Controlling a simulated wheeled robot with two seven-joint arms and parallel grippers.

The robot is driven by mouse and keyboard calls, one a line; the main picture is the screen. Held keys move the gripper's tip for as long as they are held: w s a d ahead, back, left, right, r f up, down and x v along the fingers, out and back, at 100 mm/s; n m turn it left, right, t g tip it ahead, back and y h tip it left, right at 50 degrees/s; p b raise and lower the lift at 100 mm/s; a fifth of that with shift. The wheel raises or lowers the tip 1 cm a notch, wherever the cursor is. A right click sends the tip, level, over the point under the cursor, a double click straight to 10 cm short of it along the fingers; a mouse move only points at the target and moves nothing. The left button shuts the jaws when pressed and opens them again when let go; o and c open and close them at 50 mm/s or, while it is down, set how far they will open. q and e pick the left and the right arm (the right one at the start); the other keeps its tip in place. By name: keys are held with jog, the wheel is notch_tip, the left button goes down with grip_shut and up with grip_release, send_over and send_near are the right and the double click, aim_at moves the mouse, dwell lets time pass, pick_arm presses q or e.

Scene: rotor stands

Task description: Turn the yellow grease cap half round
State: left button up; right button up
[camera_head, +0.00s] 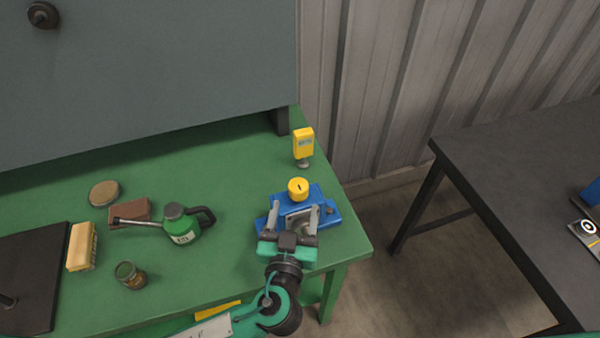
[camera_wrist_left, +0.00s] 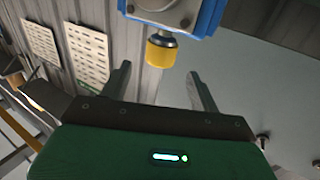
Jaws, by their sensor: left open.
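The yellow grease cap (camera_head: 298,187) sits on top of a blue rotor stand (camera_head: 328,211) near the right end of the green bench. It has a dark mark on its top. In the left wrist view the yellow cap (camera_wrist_left: 161,52) shows below the blue body (camera_wrist_left: 208,14), with a metal collar between them. My left gripper (camera_head: 294,208) is over the blue stand, just in front of the cap. Its fingers are open, and in the left wrist view (camera_wrist_left: 160,82) the cap lies beyond and between the fingertips, with no visible contact. My right gripper is not in view.
A yellow device (camera_head: 303,143) stands behind the cap. To the left on the green bench (camera_head: 240,260) are a green oil can (camera_head: 182,225), a brown block (camera_head: 130,212), a brush (camera_head: 82,246), a small jar (camera_head: 130,275) and a round tin (camera_head: 104,193). A dark table (camera_head: 520,180) is at right.

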aim_at(299, 178)
pick_arm(q)
jog(key=w+p, duration=0.1)
jog(key=w, duration=0.1)
jog(key=w+p, duration=0.1)
jog(key=w, duration=0.2)
jog(key=w+d+p, duration=0.1)
jog(key=w, duration=0.2)
jog(key=shift+w+r, duration=0.1)
jog(key=shift+w, duration=0.1)
jog(key=shift+w+d, duration=0.1)
jog(key=shift+w, duration=0.4)
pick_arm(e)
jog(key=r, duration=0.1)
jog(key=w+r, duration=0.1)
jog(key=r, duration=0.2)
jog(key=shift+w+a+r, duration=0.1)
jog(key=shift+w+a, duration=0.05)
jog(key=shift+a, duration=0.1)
